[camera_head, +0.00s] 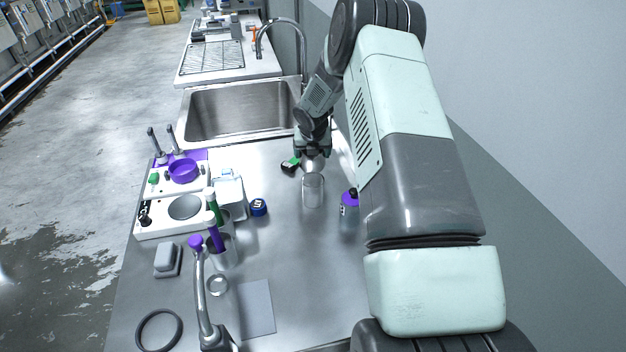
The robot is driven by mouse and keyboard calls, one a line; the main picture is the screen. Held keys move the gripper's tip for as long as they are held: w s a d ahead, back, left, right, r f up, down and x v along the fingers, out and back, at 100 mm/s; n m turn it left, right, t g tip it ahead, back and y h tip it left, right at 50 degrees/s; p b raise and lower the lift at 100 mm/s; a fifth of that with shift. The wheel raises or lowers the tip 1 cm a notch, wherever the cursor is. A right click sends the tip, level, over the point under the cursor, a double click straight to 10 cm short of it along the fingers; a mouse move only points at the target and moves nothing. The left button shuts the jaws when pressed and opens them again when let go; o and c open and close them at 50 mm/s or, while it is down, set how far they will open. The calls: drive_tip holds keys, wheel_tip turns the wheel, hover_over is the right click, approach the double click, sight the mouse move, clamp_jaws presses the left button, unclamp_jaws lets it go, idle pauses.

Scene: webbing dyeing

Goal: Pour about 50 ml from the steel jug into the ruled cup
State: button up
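The ruled cup (313,192) looks like the clear, upright cylinder on the steel bench, right of the middle. Its markings and any liquid level are too small to read. My gripper (313,152) is just beyond and above the cup. It appears shut on a shiny metal vessel, which I take for the steel jug (313,166). The jug shows just below the fingers, close to the cup's rim. Its far side is hidden by my gripper, and I cannot tell how far it is tilted or whether liquid flows.
A purple-capped bottle (349,212) stands right of the cup, close to my arm. A green-and-black item (290,165) and a blue round item (258,207) lie to the left. A sink (240,110) is behind.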

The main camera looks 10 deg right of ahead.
sight(312, 162)
drive_tip(key=shift+s+a+r+t, duration=0.3)
drive_tip(key=shift+s+t, duration=0.1)
drive_tip(key=shift+t, duration=0.1)
drive_tip(key=shift+s+a+r+t, duration=0.1)
drive_tip(key=shift+s+r+t, duration=0.25)
drive_tip(key=shift+r, duration=0.15)
drive_tip(key=shift+s+r+t, duration=0.25)
drive_tip(key=shift+r+t, duration=0.1)
drive_tip(key=shift+r, duration=0.15)
drive_tip(key=shift+s+r+t+h, duration=0.2)
drive_tip(key=shift+s+t+h, duration=0.15)
drive_tip(key=shift+t, duration=0.35)
drive_tip(key=shift+s+f+t, duration=0.1)
drive_tip(key=shift+f+t, duration=0.15)
drive_tip(key=shift+t, duration=0.35)
drive_tip(key=shift+f+t+h, duration=0.1)
drive_tip(key=shift+t+h, duration=0.15)
drive_tip(key=shift+t, duration=0.25)
drive_tip(key=shift+r+t, duration=0.25)
drive_tip(key=shift+t, duration=0.05)
drive_tip(key=shift+s+r+t+h, duration=0.1)
drive_tip(key=shift+r+t+h, duration=0.25)
drive_tip(key=shift+t, duration=0.35)
drive_tip(key=shift+s+r+t+p, duration=0.15)
drive_tip(key=shift+r+t+p, duration=0.15)
drive_tip(key=shift+t, duration=0.2)
drive_tip(key=shift+s+a+t, duration=0.1)
drive_tip(key=shift+s+t, duration=0.2)
drive_tip(key=shift+t, duration=0.1)
